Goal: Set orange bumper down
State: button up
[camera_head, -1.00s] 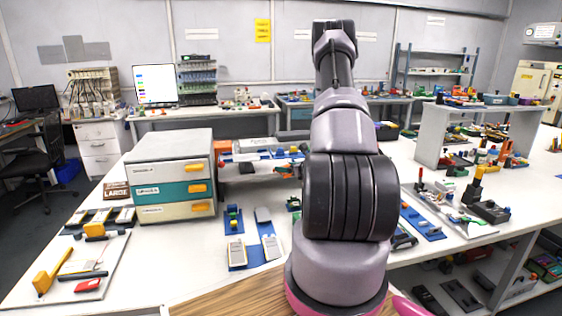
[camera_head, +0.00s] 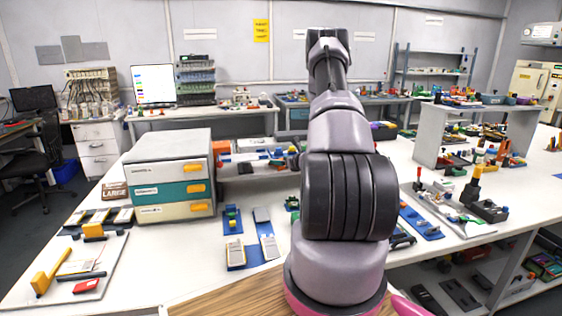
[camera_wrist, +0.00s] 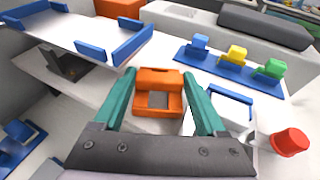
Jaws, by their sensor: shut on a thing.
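The orange bumper (camera_wrist: 158,76) is in the wrist view, a blocky orange piece with a grey recessed middle. My gripper (camera_wrist: 160,92) has its two teal fingers on either side of it and is shut on it. The bumper appears over or on a white surface; I cannot tell whether it touches. In the head view my arm hides the bumper and most of the gripper.
The wrist view shows a white tray with blue end rails (camera_wrist: 75,28) at left. A blue strip with blue, yellow and green blocks (camera_wrist: 228,68) lies right. A red-capped cylinder (camera_wrist: 289,141) is near the right finger. A drawer cabinet (camera_head: 170,177) stands left of my arm.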

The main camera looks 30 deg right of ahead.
jog(key=o, duration=1.3)
jog(key=shift+c, duration=0.2)
